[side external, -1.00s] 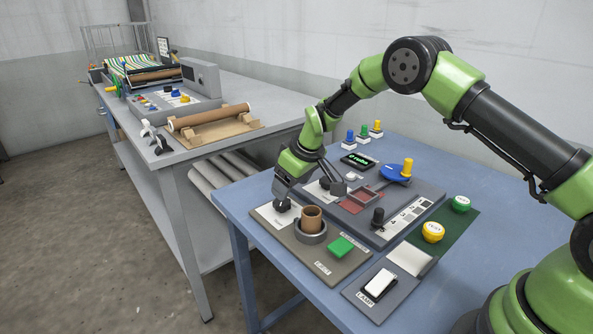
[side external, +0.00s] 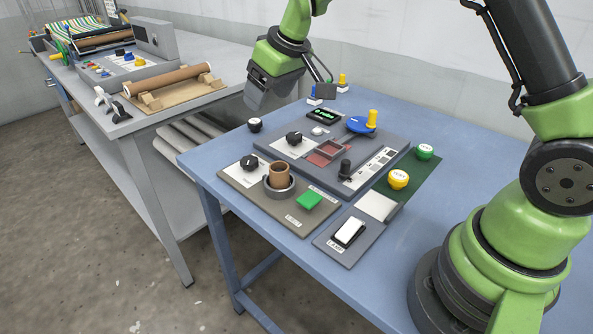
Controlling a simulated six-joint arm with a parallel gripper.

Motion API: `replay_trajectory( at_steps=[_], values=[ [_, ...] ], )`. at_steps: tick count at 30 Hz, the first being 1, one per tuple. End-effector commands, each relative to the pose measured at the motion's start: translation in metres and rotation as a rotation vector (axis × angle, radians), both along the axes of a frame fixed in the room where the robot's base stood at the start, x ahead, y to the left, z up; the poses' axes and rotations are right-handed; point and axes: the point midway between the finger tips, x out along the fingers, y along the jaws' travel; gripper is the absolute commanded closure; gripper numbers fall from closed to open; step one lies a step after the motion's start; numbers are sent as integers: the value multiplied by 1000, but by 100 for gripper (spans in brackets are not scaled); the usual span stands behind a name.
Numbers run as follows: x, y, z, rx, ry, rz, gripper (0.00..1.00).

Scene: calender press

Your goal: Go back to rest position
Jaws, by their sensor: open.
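My gripper (side external: 268,92) is in the side view, raised above the far left part of the blue table (side external: 480,165). It is open and nothing shows between its fingers. It is clear of the panels below it.
The grey panel (side external: 322,180) holds another black knob (side external: 294,138), a red-framed recess (side external: 329,150), a black lever (side external: 345,168) and a blue crank with a yellow handle (side external: 371,119). A white rocker switch (side external: 349,232) stands in front. A grey bench (side external: 225,80) with a brown roll (side external: 167,80) is at left.

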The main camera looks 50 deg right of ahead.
Motion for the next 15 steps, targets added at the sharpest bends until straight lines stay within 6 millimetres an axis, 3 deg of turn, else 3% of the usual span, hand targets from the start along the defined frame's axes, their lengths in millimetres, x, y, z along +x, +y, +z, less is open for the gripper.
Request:
replay_trajectory(
  at_steps=[1,6,10,15],
  values=[
    [-15,2,25,17,-19,-26,31],
    [-71,9,80,80,-49,-121,31],
    [-121,13,108,132,-74,-191,31],
    [-187,18,124,202,-101,-280,31]
  ],
)
